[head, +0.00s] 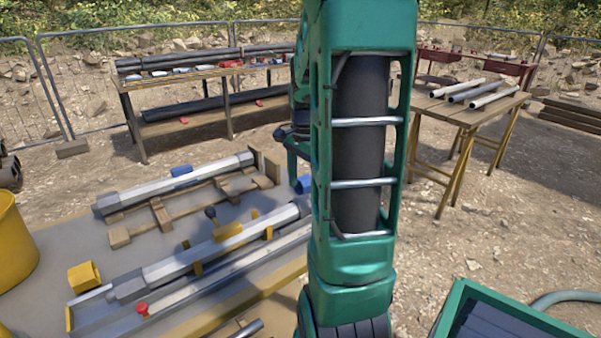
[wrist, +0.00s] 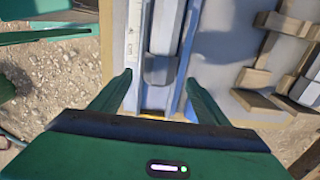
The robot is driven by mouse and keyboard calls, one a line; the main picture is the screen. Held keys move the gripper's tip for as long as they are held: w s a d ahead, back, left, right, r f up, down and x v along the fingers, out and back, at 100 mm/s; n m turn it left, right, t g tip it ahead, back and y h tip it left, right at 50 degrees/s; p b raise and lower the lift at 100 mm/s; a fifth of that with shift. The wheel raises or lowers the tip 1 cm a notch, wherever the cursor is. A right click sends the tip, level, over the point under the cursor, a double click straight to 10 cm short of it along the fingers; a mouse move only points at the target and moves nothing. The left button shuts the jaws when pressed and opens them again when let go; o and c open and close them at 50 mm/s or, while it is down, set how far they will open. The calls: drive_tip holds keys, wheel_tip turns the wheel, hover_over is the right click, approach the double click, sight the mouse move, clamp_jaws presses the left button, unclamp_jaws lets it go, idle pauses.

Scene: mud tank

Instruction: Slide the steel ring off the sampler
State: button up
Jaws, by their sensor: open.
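A long pale-grey sampler (head: 200,255) lies in a metal trough, held by yellow brackets. A darker grey collar (head: 128,288) sits at its near left end; I cannot tell for sure that this is the steel ring. In the wrist view the sampler (wrist: 167,25) runs down from the top, and its darker end collar (wrist: 159,70) shows between two rails. My gripper (wrist: 162,82) is open and empty, with one green finger on each side of the trough, around that end. I cannot tell its height above the collar. The head view does not show the gripper; my green arm blocks the middle.
A second tube (head: 180,184) with a blue clip rests on wooden blocks (head: 162,216) behind the trough. A yellow block (head: 84,276) and a red knob (head: 142,309) are near the trough's left end. Tables (head: 470,106) with pipes stand behind; a green crate (head: 470,292) is at lower right.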

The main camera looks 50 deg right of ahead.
sight(304, 197)
drive_tip(key=shift+f, duration=2.4)
drive_tip(key=c, duration=1.4)
drive_tip(key=shift+o, duration=0.2)
drive_tip(key=shift+d, duration=0.15)
drive_tip(key=shift+s+d, duration=0.25)
drive_tip(key=shift+d, duration=0.65)
drive_tip(key=shift+s+d, duration=0.2)
drive_tip(key=shift+d, duration=0.65)
drive_tip(key=shift+s+d, duration=0.25)
drive_tip(key=shift+d, duration=0.65)
drive_tip(key=o, duration=1.4)
drive_tip(key=shift+c, duration=0.2)
